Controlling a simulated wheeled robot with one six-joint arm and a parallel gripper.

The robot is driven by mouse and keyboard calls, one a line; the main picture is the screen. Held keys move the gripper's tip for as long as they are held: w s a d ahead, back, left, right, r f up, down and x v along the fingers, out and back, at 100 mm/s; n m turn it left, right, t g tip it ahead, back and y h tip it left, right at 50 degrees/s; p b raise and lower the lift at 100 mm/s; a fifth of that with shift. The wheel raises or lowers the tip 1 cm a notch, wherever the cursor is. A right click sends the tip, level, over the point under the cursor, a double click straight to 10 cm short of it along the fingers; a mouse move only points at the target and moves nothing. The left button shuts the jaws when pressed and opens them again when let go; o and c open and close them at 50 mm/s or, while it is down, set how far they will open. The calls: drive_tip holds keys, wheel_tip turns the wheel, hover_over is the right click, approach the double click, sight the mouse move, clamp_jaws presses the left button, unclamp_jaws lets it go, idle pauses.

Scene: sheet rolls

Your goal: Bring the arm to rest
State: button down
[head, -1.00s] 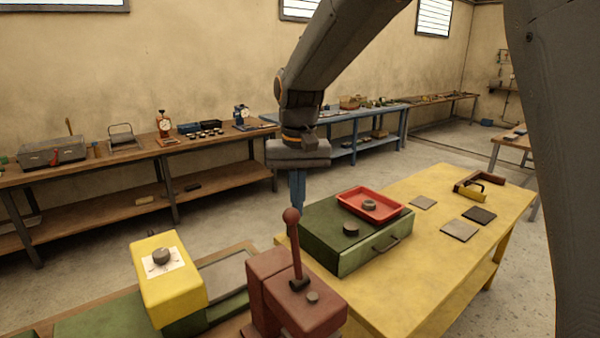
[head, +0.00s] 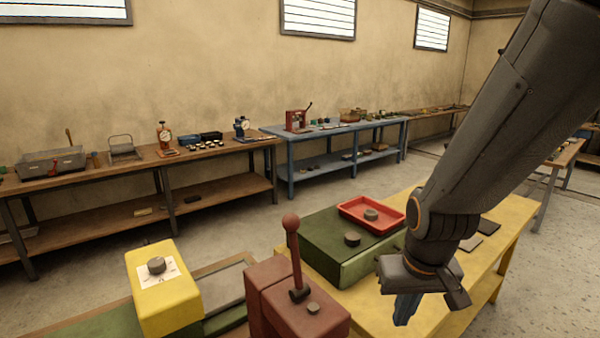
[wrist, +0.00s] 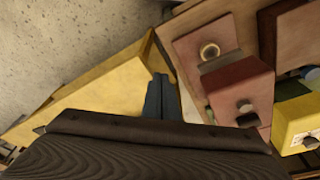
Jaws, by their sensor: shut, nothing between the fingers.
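My gripper (head: 406,308) hangs at the end of my dark arm, on the right side of the head view, in front of the yellow table (head: 365,315). Its blue fingers are shut and empty. In the wrist view, the shut fingers (wrist: 162,100) show at the lower middle. The yellow table (wrist: 95,90) lies left of them and a dark red machine (wrist: 235,85) lies to their right.
The red lever machine (head: 300,315) and a yellow box with a knob (head: 165,300) stand at the front. Open floor (head: 215,220) lies behind, before the wall benches.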

wheel_tip(320, 180, down, 10)
drive_tip(key=g+b, duration=0.1)
drive_tip(key=b, duration=0.7)
drive_tip(key=shift+w+r, duration=0.2)
drive_tip(key=shift+w, duration=0.15)
idle(1.2)
